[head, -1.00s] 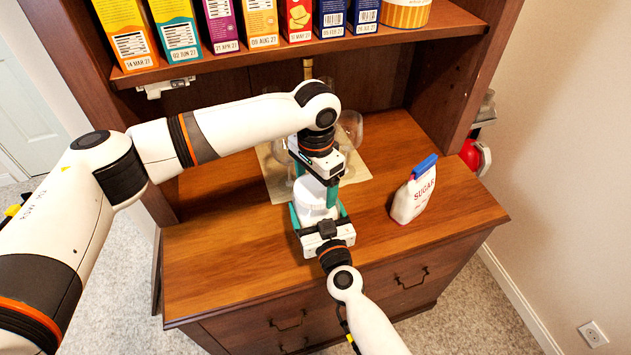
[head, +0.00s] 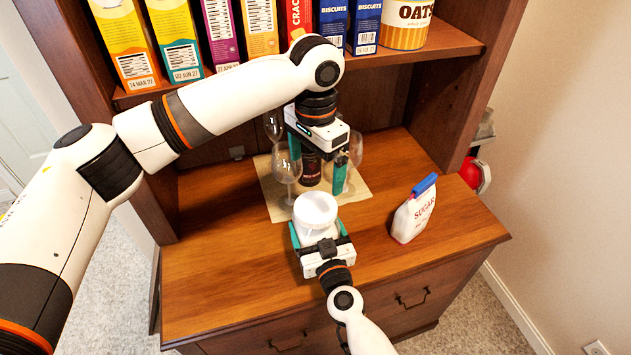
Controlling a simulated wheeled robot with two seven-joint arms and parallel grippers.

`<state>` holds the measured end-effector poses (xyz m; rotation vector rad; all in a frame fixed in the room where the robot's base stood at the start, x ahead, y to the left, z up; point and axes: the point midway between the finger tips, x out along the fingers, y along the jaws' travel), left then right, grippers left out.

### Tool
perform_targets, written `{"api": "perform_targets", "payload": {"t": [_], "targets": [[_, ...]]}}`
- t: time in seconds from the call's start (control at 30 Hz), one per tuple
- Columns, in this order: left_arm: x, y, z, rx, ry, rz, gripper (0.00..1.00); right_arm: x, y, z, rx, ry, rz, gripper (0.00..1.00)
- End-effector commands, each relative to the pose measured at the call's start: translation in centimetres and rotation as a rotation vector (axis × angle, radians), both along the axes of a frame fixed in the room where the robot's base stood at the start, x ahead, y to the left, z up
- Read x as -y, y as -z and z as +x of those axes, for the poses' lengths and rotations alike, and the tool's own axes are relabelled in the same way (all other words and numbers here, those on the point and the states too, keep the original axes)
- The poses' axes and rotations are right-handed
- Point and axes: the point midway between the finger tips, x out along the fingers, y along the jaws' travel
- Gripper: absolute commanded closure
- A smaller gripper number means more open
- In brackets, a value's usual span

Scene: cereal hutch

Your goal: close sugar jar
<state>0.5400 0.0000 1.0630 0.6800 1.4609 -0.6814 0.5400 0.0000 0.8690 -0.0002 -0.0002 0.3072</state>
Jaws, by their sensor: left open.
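The white sugar jar (head: 316,212) stands on the hutch counter with a round white top; I cannot tell whether that top is a fully seated lid. My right gripper (head: 318,238) comes from the front with its teal fingers on both sides of the jar, shut on its body. My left gripper (head: 317,165) hangs behind and above the jar, fingers pointing down, open and apart from it. A dark bottle shows between and behind its fingers.
A sugar bag (head: 413,210) with a blue clip stands on the counter at the right. Wine glasses (head: 286,165) and a dark bottle (head: 310,172) stand on a beige mat (head: 272,192) behind the jar. Boxes and an oats canister (head: 405,25) fill the shelf above. The left counter is clear.

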Motion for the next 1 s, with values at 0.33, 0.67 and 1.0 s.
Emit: {"api": "perform_targets", "payload": {"t": [0.33, 0.67, 1.0], "targets": [[0.0, -1.4, 0.0, 0.000, 0.000, 0.000, 0.00, 0.0, 0.1, 0.0, -0.002, 0.000, -0.002, 0.78], [0.0, -1.4, 0.0, 0.000, 0.000, 0.000, 0.00, 0.0, 0.1, 0.0, -0.001, 0.000, 0.000, 0.00], [0.0, -1.6, 0.0, 0.000, 0.000, 0.000, 0.00, 0.9, 0.1, -2.9, -0.003, 0.000, -0.001, 0.00]]}}
